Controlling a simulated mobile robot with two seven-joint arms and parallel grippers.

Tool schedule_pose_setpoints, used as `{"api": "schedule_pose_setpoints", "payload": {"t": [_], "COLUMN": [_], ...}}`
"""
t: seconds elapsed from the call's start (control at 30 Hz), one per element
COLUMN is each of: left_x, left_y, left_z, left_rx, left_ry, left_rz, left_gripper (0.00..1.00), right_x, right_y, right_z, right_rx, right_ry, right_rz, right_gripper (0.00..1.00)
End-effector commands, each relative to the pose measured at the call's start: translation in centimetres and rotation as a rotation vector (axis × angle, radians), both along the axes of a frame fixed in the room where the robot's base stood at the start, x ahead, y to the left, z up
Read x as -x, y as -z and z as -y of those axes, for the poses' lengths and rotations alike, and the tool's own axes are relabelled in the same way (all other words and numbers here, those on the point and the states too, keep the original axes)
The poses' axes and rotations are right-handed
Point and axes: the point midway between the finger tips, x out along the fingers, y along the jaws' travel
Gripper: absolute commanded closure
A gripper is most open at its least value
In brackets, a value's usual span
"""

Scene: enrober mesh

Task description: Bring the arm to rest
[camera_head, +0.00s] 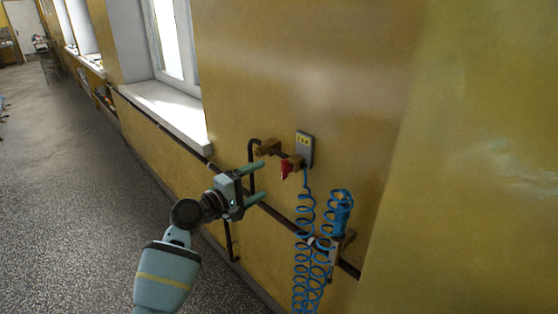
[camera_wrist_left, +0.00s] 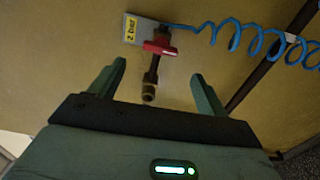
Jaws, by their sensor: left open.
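My left gripper (camera_head: 260,180) is open and empty, in front of the yellow wall, with its two green fingers spread and pointing to the right. In the left wrist view, the open fingers (camera_wrist_left: 158,72) stand on either side of a short pipe with a brass end (camera_wrist_left: 148,94). A red valve handle (camera_head: 287,167) sits just beyond the fingertips; it also shows in the left wrist view (camera_wrist_left: 160,47). The fingers look apart from the valve and pipe. My right gripper does not show.
A grey "2 bar" plate (camera_head: 304,150) is on the wall by the valve. A blue coiled hose (camera_head: 304,215) hangs to a blue tool (camera_head: 341,218) in a wall holder. A dark pipe (camera_head: 283,217) runs along the wall. A window sill (camera_head: 170,108) juts out; the floor (camera_head: 70,200) at left is clear.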

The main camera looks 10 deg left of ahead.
Motion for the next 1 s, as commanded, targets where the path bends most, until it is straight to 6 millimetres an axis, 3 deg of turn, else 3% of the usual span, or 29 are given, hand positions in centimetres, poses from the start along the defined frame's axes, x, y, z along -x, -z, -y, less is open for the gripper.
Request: {"api": "schedule_pose_setpoints", "payload": {"t": [0.07, 0.17, 0.37, 0.5, 0.7, 0.8, 1.0], "left_x": [0.1, 1.0, 6.2, 11.5, 20.2, 25.0, 34.7], "left_y": [0.4, 2.6, 11.9, 18.2, 25.2, 27.7, 31.0], "left_z": [0.0, 0.0, -0.3, -0.6, -0.9, -0.9, -0.7], "left_rx": [-0.008, -0.055, -0.302, -0.513, -0.809, -0.950, -1.217], "left_ry": [-0.003, -0.017, -0.066, -0.077, -0.043, -0.007, 0.099], "left_rz": [-0.003, -0.020, -0.076, -0.105, -0.127, -0.128, -0.105], "left_gripper": [0.24, 0.24, 0.24, 0.24, 0.24, 0.24, 0.24], "right_x": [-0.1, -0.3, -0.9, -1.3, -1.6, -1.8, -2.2], "right_y": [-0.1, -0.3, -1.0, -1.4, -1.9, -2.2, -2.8], "right_z": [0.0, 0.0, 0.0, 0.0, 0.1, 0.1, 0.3], "right_rx": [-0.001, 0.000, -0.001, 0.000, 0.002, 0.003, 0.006], "right_ry": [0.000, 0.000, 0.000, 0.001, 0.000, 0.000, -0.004], "right_rz": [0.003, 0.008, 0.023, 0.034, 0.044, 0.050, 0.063], "right_gripper": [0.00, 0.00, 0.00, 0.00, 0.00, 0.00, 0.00]}}
